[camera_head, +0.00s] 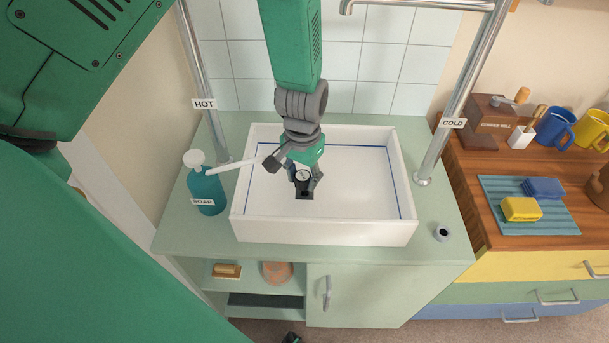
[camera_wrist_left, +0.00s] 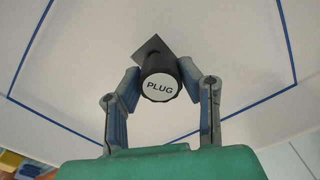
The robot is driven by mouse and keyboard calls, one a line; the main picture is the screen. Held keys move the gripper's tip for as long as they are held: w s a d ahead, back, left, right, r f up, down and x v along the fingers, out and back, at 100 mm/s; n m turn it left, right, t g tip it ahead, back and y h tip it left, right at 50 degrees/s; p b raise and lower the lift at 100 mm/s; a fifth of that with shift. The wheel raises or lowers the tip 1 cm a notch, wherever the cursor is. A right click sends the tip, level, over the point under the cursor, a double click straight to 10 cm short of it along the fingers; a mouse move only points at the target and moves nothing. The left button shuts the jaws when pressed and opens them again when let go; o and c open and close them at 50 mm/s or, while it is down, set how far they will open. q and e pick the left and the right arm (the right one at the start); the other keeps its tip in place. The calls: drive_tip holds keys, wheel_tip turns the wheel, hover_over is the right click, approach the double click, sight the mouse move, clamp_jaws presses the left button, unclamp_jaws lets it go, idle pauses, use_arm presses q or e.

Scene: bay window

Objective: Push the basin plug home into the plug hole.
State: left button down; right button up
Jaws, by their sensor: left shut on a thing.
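The basin plug (camera_head: 303,175) is a black round piece with a white top. In the left wrist view the plug (camera_wrist_left: 160,87) reads "PLUG" and sits between both fingertips. My left gripper (camera_wrist_left: 160,80) is shut on it. In the head view my left gripper (camera_head: 304,178) reaches down into the white basin (camera_head: 350,229). A dark square plate (camera_head: 305,195) lies on the basin floor just below the plug; its corner (camera_wrist_left: 152,45) also shows behind the plug in the wrist view. The plug hole opening is hidden, and I cannot tell whether the plug touches it.
A teal soap bottle (camera_head: 206,190) stands left of the basin, with a white rod (camera_head: 235,165) reaching over the rim. Steel pipes marked HOT (camera_head: 195,70) and COLD (camera_head: 460,90) flank the basin.

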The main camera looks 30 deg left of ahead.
use_arm(q)
drive_tip(key=shift+d+r, duration=0.2)
drive_tip(key=shift+d, duration=0.35)
use_arm(e)
drive_tip(key=shift+d+r, duration=0.1)
drive_tip(key=shift+d, duration=0.4)
use_arm(q)
drive_tip(key=shift+p, duration=0.35)
use_arm(e)
drive_tip(key=shift+r, duration=0.15)
use_arm(q)
drive_tip(key=shift+a+f, duration=0.15)
drive_tip(key=shift+a, duration=0.15)
use_arm(e)
drive_tip(key=shift+a+r, duration=0.1)
drive_tip(key=shift+a, duration=0.3)
use_arm(q)
drive_tip(key=shift+d, duration=0.3)
use_arm(e)
drive_tip(key=shift+d, duration=0.25)
use_arm(q)
drive_tip(key=shift+p, duration=0.35)
use_arm(e)
drive_tip(key=shift+r, duration=0.25)
use_arm(q)
drive_tip(key=shift+a, duration=0.25)
use_arm(e)
drive_tip(key=shift+a, duration=0.15)
